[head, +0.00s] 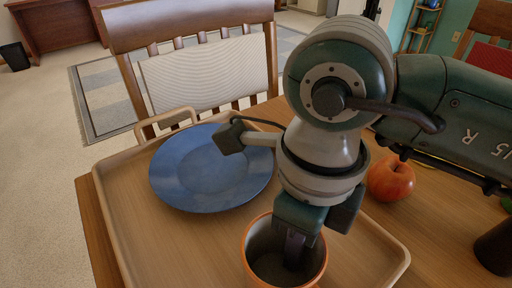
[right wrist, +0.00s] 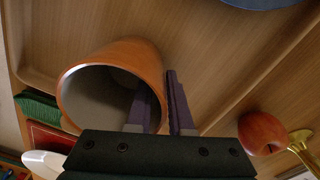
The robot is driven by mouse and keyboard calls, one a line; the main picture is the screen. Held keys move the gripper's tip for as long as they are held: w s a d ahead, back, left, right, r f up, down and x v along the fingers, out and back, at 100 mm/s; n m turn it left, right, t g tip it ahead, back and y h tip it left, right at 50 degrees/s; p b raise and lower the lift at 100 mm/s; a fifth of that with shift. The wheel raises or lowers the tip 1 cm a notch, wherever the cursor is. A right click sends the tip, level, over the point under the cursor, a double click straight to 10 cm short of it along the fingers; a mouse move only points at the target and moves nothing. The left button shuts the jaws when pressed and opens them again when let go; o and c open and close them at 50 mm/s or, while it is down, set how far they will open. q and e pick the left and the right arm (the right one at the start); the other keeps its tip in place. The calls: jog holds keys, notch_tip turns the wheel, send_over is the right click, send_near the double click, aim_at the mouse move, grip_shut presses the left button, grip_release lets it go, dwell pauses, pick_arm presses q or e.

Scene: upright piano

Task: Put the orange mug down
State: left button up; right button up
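The orange mug (head: 262,258) is upright at the bottom of the head view, over the front part of the wooden tray (head: 120,215). My right gripper (head: 296,248) points down at the mug's rim. In the right wrist view the mug (right wrist: 146,58) shows its grey inside. One finger of my right gripper (right wrist: 163,102) is inside the mug and the other is outside, close against its wall, so it looks shut on the wall. Whether the mug's base touches the tray is hidden. My left gripper is in neither view.
A blue plate (head: 208,170) lies on the tray behind the mug. A red apple (head: 391,179) is on the table right of the tray, and a dark cup-like object (head: 494,250) is farther right. A chair (head: 205,75) stands beyond the table.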

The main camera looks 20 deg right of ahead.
jog(key=shift+o, duration=0.9)
jog(key=shift+r, duration=0.25)
notch_tip(320, 180, up, 12)
jog(key=p, duration=0.2)
jog(key=shift+p, duration=0.3)
jog(key=shift+f, duration=0.1)
